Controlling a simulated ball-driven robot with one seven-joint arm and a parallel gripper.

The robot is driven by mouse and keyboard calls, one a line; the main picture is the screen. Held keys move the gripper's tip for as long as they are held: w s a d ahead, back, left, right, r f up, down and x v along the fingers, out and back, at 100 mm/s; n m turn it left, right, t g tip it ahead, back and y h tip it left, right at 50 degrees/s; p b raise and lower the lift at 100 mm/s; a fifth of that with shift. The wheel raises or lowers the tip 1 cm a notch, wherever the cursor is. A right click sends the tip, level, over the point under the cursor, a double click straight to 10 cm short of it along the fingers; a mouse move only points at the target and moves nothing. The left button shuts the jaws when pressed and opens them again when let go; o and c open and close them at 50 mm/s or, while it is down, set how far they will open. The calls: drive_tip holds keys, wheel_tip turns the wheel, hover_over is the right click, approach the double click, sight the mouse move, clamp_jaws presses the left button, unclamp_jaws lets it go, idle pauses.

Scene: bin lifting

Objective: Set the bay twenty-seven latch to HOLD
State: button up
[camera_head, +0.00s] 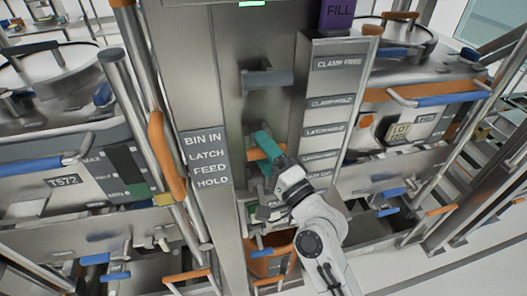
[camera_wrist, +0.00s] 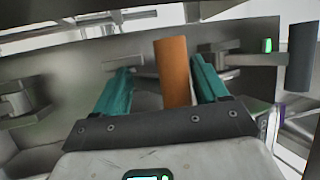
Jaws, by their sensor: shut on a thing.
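The orange latch handle (camera_head: 270,150) is on the grey metal column in the middle of the head view. My gripper (camera_head: 262,143), with teal fingers, is shut on this handle. In the wrist view the orange handle (camera_wrist: 172,72) stands upright between the two teal fingers, closer to the right one. A plate (camera_head: 207,160) left of the handle reads BIN IN, LATCH, FEED, HOLD. A strip of labels (camera_head: 335,63) to the right starts with CLAMP FREE; the lower labels are hard to read. I cannot tell which setting the latch is at.
A grey bracket (camera_head: 266,78) juts out above the handle. A purple FILL block (camera_head: 337,14) is at the top. An orange bin (camera_head: 270,262) is low under my gripper. Orange upright handles (camera_head: 165,155) and blue-gripped bars (camera_head: 28,166) flank the column on the left. Pale floor lies at lower right.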

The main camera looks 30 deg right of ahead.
drive_tip(key=shift+s+d+r+t, duration=0.3)
drive_tip(key=shift+r, duration=0.1)
drive_tip(key=a+b+v, duration=0.1)
drive_tip(key=b+v, duration=0.4)
drive_tip(key=v, duration=0.5)
drive_tip(key=shift+s+d+f, duration=0.15)
drive_tip(key=shift+d+f, duration=0.1)
drive_tip(key=shift+f, duration=0.1)
drive_tip(key=s+a+f+n+g+y, duration=0.1)
drive_tip(key=s+a+f+n+g, duration=0.1)
drive_tip(key=f+n+g, duration=0.45)
drive_tip(key=s+a+f+n+g+y, duration=0.1)
drive_tip(key=s+a+f+n+g, duration=0.2)
drive_tip(key=f, duration=0.7)
drive_tip(key=s+d+f+n+g+h, duration=0.2)
drive_tip(key=s+d+f+g, duration=0.1)
drive_tip(key=s, duration=0.4)
drive_tip(key=s+d+f+n+g+h, duration=0.2)
drive_tip(key=s+d+f+n+g, duration=0.1)
drive_tip(key=s+f+g, duration=0.3)
drive_tip(key=s+d+g, duration=0.1)
drive_tip(key=s+g, duration=0.1)
drive_tip(key=shift+s+f, duration=0.25)
drive_tip(key=shift+f, duration=0.1)
drive_tip(key=shift+n, duration=0.25)
